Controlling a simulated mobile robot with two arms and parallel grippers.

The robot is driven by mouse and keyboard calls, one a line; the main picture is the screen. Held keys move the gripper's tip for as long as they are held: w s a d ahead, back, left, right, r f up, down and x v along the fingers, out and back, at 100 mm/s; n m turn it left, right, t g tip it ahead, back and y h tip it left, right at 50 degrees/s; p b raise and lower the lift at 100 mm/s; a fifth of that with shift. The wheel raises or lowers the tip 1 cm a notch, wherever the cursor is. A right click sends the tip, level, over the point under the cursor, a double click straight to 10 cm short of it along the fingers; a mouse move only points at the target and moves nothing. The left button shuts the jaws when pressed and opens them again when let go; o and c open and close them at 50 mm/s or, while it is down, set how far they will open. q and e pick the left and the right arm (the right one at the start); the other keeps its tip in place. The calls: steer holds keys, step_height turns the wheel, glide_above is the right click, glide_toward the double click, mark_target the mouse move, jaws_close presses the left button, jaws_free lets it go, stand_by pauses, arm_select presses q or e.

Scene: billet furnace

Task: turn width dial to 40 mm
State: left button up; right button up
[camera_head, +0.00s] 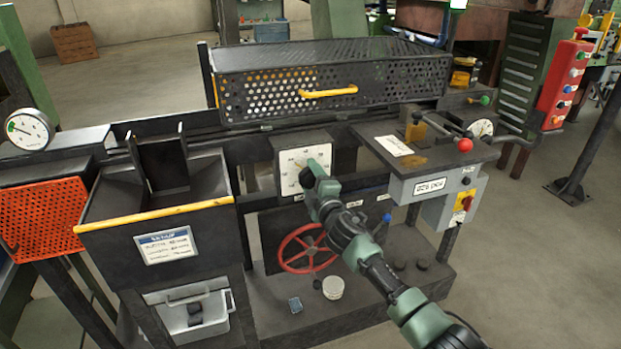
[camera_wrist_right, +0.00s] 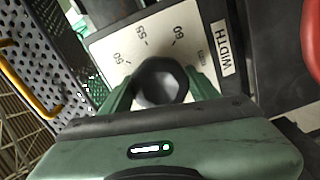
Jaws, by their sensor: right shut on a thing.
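The width dial (camera_head: 291,182) is a white plate on the front of the machine, below the perforated guard. In the right wrist view its plate (camera_wrist_right: 105,40) shows marks that look like 50, 55 and 60, and a WIDTH label. My right gripper (camera_head: 311,176) is at the dial. In the wrist view its green fingers are on both sides of the dark dial knob (camera_wrist_right: 162,80), shut on it. The gripper covers the knob in the head view. The knob's pointer and the lower part of the scale are hidden, so the setting cannot be read. My left gripper is not in view.
A perforated guard with a yellow handle (camera_head: 328,92) is above the dial. A red handwheel (camera_head: 290,252) is below it. A grey box with a display (camera_head: 430,187) and a red-knobbed lever (camera_head: 465,145) are to the right. A dark bin with a yellow edge (camera_head: 150,218) is left.

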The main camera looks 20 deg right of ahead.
steer(key=o, duration=1.4)
steer(key=shift+c, duration=0.2)
steer(key=s, duration=0.7)
steer(key=shift+s, duration=0.4)
steer(key=shift+d+f, duration=0.1)
